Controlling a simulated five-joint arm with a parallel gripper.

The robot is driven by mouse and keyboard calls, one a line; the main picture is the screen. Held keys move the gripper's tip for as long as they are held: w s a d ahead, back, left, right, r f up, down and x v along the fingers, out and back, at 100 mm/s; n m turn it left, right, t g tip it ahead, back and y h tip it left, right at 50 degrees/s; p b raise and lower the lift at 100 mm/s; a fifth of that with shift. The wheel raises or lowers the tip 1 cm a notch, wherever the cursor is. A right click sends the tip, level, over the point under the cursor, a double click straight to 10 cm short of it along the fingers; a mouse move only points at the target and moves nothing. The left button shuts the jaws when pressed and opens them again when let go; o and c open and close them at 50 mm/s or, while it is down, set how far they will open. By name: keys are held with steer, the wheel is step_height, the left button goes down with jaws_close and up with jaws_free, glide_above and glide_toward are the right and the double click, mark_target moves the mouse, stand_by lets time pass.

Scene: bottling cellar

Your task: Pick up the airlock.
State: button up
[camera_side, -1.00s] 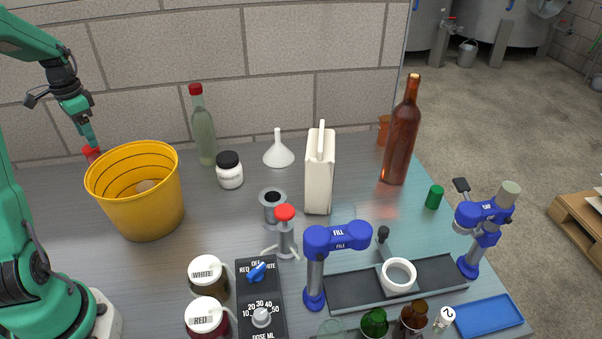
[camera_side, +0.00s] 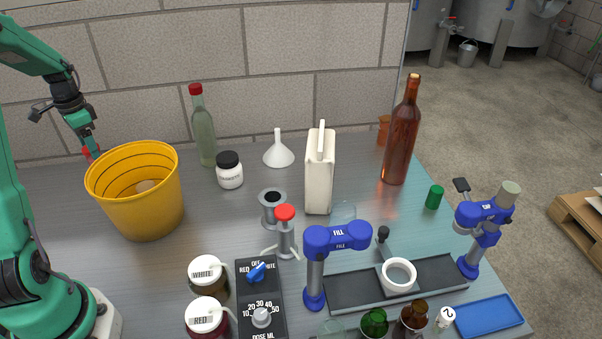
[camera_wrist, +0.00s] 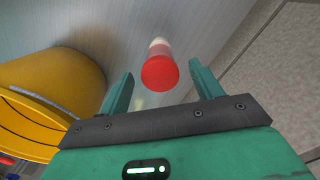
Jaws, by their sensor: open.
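The airlock, with a round red cap and a pale part beyond it, shows in the wrist view (camera_wrist: 160,70), between and beyond my two finger tips. In the side view only a bit of its red (camera_side: 91,152) shows behind the yellow bucket's left rim, so its lower part is hidden. My gripper (camera_wrist: 160,80) is open, one finger on each side of the cap in the picture, with nothing held. In the side view my gripper (camera_side: 88,147) is low behind the bucket, at the red cap. I cannot tell whether the fingers touch it.
The yellow bucket (camera_side: 140,212) stands close to my gripper and also fills the left of the wrist view (camera_wrist: 50,85). The block wall (camera_side: 250,70) is close behind. A green bottle (camera_side: 203,135), white jar (camera_side: 230,172) and funnel (camera_side: 278,152) stand to the right.

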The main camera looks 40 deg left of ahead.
steer(key=shift+f, duration=2.3)
steer(key=c, duration=1.1)
steer(key=shift+o, duration=0.2)
steer(key=shift+r, duration=0.2)
step_height(320, 180, up, 10)
steer(key=shift+f, duration=0.15)
